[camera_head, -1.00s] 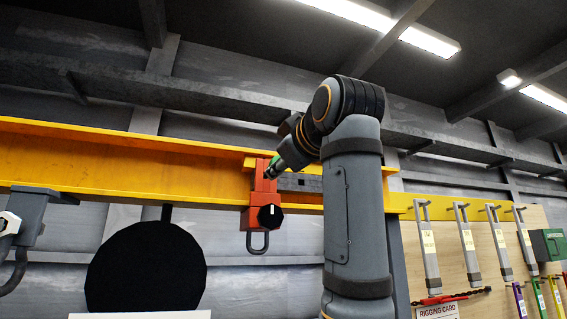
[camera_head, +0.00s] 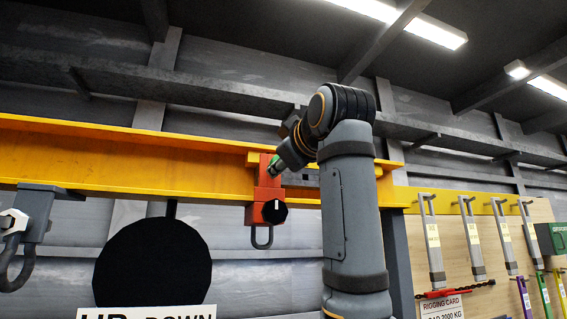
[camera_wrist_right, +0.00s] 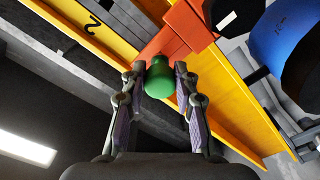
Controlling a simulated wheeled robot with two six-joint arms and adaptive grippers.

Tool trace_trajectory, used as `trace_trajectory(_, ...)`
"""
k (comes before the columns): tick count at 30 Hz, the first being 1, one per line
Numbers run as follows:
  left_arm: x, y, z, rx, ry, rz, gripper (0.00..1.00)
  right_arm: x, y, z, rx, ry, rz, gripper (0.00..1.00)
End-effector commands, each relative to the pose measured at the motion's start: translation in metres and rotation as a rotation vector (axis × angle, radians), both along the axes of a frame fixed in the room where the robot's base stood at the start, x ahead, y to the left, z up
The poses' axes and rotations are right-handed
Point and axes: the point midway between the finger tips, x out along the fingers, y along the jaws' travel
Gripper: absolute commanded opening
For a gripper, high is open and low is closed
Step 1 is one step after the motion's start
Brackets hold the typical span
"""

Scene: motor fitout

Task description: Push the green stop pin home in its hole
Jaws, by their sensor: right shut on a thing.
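The green stop pin (camera_wrist_right: 160,78) shows in the right wrist view as a rounded green knob between the two fingers of my right gripper (camera_wrist_right: 160,73), which is shut on it. Its far end meets the red stop block (camera_wrist_right: 178,33); its hole and how deep the pin sits are hidden. In the head view my right gripper (camera_head: 276,165) reaches the top of the red block (camera_head: 266,193), with a bit of green (camera_head: 274,160) showing there. My left gripper is not in view.
The yellow beam (camera_head: 120,160) runs across behind the red block. A grey trolley with a hook (camera_head: 32,215) hangs at the left. A black disc (camera_head: 150,262) stands below the beam. A tool board (camera_head: 460,245) with hanging straps is at the right.

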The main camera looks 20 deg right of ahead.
Motion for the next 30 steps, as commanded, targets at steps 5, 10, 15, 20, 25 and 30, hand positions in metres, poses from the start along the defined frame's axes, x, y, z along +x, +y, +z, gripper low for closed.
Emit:
trace_trajectory(5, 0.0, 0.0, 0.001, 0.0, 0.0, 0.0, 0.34, 0.005, 0.0, 0.0, 0.0, 0.0, 0.0, 0.0)
trace_trajectory(10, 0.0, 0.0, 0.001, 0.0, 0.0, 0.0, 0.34, 0.009, 0.0, 0.0, 0.0, 0.0, 0.0, 0.0)
trace_trajectory(15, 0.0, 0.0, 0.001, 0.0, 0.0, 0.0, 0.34, 0.01, 0.0, 0.0, 0.0, 0.0, 0.0, 0.44)
trace_trajectory(20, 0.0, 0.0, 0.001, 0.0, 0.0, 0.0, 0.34, 0.009, 0.0, 0.0, 0.0, 0.0, 0.0, 0.56)
trace_trajectory(25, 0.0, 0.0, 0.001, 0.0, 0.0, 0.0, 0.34, 0.009, 0.0, 0.0, 0.0, 0.0, 0.0, 0.56)
trace_trajectory(30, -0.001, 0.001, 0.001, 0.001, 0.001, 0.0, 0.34, -0.003, 0.0, 0.001, 0.0, -0.004, 0.001, 0.56)
